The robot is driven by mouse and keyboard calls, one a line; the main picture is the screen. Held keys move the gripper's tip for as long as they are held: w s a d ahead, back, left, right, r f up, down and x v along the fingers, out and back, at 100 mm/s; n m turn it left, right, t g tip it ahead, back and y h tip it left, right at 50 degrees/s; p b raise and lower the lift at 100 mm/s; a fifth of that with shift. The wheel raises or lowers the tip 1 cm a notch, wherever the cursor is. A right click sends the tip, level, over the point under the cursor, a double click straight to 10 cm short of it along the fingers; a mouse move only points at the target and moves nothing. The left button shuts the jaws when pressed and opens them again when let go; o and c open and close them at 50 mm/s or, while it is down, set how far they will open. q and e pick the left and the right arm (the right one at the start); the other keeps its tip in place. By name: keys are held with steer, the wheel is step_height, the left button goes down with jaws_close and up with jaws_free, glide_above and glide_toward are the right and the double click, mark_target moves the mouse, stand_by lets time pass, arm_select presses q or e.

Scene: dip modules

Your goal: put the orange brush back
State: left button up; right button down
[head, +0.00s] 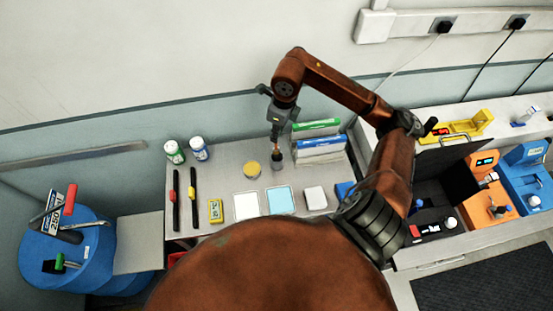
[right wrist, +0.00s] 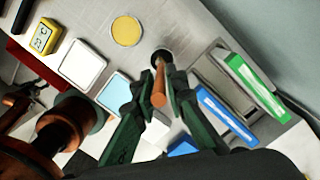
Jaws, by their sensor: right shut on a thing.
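My right gripper (head: 275,137) is shut on the orange brush (right wrist: 159,86), whose handle runs between the two fingers in the right wrist view. The brush's far end meets a small dark round pot (right wrist: 162,58); I cannot tell how deep it sits in it. In the head view the dark pot (head: 276,158) stands on the grey table, directly below the gripper, and a bit of the brush (head: 275,148) shows between them. My left gripper is not in view.
Green and blue boxes (head: 318,143) stand close right of the pot. A yellow round lid (head: 251,169), white tray (head: 246,205) and light-blue tray (head: 281,201) lie nearby. Two white jars (head: 199,149) stand at the back left. A black case (head: 430,192) stands on the right bench.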

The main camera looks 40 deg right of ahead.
mark_target(277, 149)
step_height(277, 149, down, 9)
steer(key=shift+r+p, duration=0.2)
steer(key=shift+p, duration=0.45)
steer(key=c, duration=1.9)
jaws_free()
steer(key=shift+c, duration=0.2)
steer(key=shift+s+f, duration=0.1)
steer(key=shift+f, duration=0.05)
step_height(277, 149, up, 8)
steer(key=b, duration=0.2)
steer(key=shift+s+d, duration=0.2)
steer(key=shift+s, duration=0.25)
